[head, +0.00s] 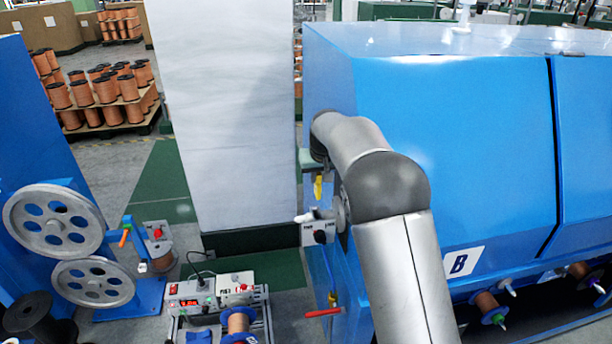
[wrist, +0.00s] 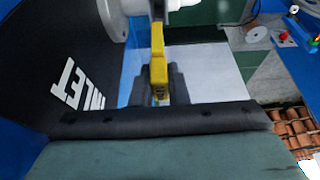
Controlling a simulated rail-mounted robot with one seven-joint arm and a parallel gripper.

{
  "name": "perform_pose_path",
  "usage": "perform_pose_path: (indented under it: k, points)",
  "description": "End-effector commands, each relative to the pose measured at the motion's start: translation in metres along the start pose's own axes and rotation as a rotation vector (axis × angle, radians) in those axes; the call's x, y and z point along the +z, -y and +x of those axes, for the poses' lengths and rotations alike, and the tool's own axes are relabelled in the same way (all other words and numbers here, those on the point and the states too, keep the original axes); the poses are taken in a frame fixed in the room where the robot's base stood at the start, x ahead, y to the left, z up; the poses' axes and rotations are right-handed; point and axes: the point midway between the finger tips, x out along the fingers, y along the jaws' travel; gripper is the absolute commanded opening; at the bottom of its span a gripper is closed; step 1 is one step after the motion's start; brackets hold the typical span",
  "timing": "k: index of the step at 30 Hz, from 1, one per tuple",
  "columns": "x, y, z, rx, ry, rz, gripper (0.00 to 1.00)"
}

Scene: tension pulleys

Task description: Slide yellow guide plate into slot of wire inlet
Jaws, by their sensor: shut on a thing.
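The yellow guide plate (wrist: 158,65) is between the dark fingers of my gripper (wrist: 160,76) in the wrist view. The gripper is shut on it, and the plate reaches away from the fingers toward the top edge. In the head view the yellow plate (head: 318,186) points down below my pale green gripper (head: 308,158), beside the blue machine's left side. The wire inlet shows as a black panel (wrist: 85,75) with white "INLET" lettering, left of the plate in the wrist view. I cannot make out the slot, or whether the plate touches the inlet.
White round parts (wrist: 180,14) lie near the plate's far end. The blue machine (head: 450,130) stands close on the right, with a small switch box (head: 319,236) below the gripper. A white column (head: 225,110) stands to the left. Control boxes (head: 215,292) sit lower left.

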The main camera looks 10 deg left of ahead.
Motion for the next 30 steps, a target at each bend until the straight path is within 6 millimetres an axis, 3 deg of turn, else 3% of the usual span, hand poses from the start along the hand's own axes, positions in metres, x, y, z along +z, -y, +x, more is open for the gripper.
perform_pose_path:
  k: [16,30]
  points:
    - [0.018,0.002,0.044,0.0,0.001,-0.001,0.0]
    - [0.02,0.002,0.047,0.0,0.001,-0.001,0.0]
